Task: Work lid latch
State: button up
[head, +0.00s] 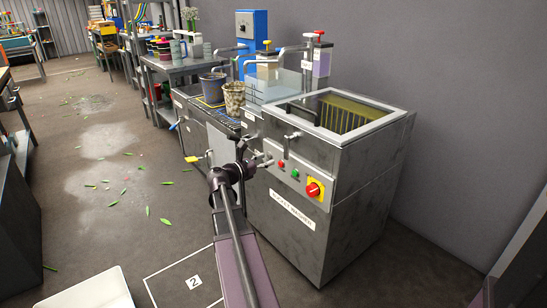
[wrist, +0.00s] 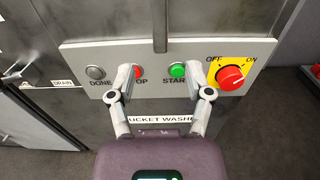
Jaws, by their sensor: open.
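The bucket washer (head: 345,190) is a grey metal cabinet with a pale-rimmed, see-through lid (head: 385,122) lying on its top. A small metal fitting at the lid's front edge (head: 292,136) looks like the latch; its setting is too small to tell. My gripper (head: 266,160) is in front of the washer, lower left of that fitting and apart from it. In the wrist view my gripper (wrist: 166,88) is open and empty, its fingers spread before the button panel (wrist: 150,92). The latch cannot be made out in the wrist view.
The panel holds a grey DONE button (wrist: 95,72), a red button (wrist: 139,71), a green START button (wrist: 177,70) and a red rotary switch (wrist: 231,78). Buckets (head: 234,98) stand left of the lid. A white bin (head: 90,292) is at the lower left. Open floor lies left.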

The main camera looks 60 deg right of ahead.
jog(key=shift+v, duration=1)
jog(key=w+a+f+m+t+y, duration=0.2)
jog(key=w+a+f+m+y, duration=0.15)
jog(key=a, duration=0.55)
jog(key=w+a+f+m+t+y, duration=0.1)
jog(key=w+a+f+m+y, duration=0.1)
jog(key=a+f, duration=0.45)
jog(key=w+a+f+m+t+y, duration=0.2)
jog(key=w+a+f+m+y, duration=0.1)
jog(key=a, duration=0.7)
jog(key=s+a+f+m+y+p, duration=0.1)
jog(key=a+f+m+y, duration=0.2)
jog(key=a, duration=1.2)
jog(key=s+a+f+m+y, duration=0.1)
jog(key=a+m+y, duration=0.3)
jog(key=a, duration=1)
notch_tip(320, 180, up, 38)
jog(key=n+y+p, duration=0.1)
jog(key=p, duration=3.7)
jog(key=shift+a+f+t, duration=0.2)
jog(key=shift+a+t, duration=0.2)
jog(key=shift+a, duration=0.05)
jog(key=shift+y, duration=0.25)
